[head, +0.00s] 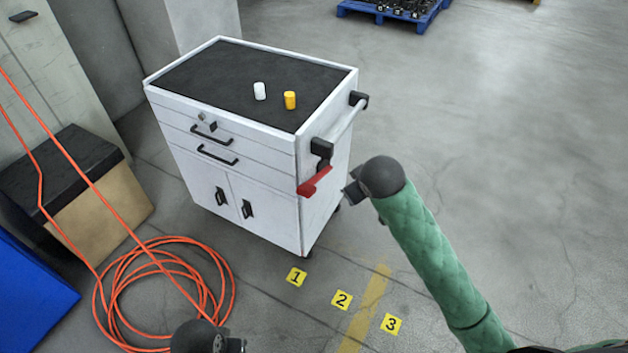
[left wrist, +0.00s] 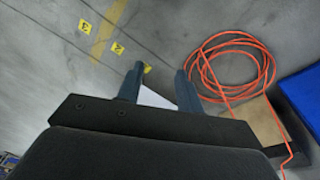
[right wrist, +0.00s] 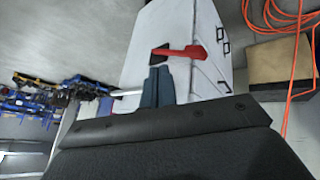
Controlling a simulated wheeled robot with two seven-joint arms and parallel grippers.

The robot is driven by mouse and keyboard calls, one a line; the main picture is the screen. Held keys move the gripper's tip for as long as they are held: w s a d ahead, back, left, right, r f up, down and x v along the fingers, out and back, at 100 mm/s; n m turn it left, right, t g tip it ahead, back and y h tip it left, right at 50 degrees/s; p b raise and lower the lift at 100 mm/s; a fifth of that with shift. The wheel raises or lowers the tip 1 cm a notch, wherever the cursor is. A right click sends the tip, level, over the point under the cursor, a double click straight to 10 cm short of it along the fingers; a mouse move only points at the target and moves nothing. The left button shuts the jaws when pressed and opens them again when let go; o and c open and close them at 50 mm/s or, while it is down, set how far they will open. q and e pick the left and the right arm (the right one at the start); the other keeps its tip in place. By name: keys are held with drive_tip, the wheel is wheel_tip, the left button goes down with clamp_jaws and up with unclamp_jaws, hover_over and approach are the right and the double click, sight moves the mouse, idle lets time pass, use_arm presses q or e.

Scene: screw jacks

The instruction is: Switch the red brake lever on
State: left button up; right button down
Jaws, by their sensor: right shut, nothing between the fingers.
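The red brake lever (head: 314,183) sits on the right side of the white cart (head: 250,170), below the push handle, and slants down to the left in the head view. In the right wrist view the red lever (right wrist: 185,51) lies just beyond my right fingertips. My right gripper (head: 350,190) is shut and empty, a short way right of the lever; its closed fingers (right wrist: 157,72) show in the right wrist view. Whether they touch the lever I cannot tell. My left gripper (left wrist: 158,72) is open and empty, above the floor away from the lever.
A white cylinder (head: 260,91) and a yellow one (head: 290,100) stand on the cart top. An orange hose (head: 165,290) lies coiled on the floor beside a box (head: 95,205). Floor markers lie in front of the cart. The floor at right is clear.

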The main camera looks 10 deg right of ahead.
drive_tip(key=w+d+r+n+g+y, duration=0.1)
drive_tip(key=w+d+r+n+y, duration=0.15)
drive_tip(key=w, duration=1.05)
use_arm(q)
drive_tip(key=f, duration=0.4)
drive_tip(key=shift+w+d, duration=0.15)
drive_tip(key=shift+w, duration=0.25)
use_arm(e)
drive_tip(key=w+a+f+g+y, duration=0.1)
drive_tip(key=a+f+g+y, duration=0.2)
drive_tip(key=f+y, duration=0.2)
drive_tip(key=shift+w+a+f+n+y, duration=0.3)
drive_tip(key=shift+w+f+n+y, duration=0.1)
drive_tip(key=shift+y, duration=0.45)
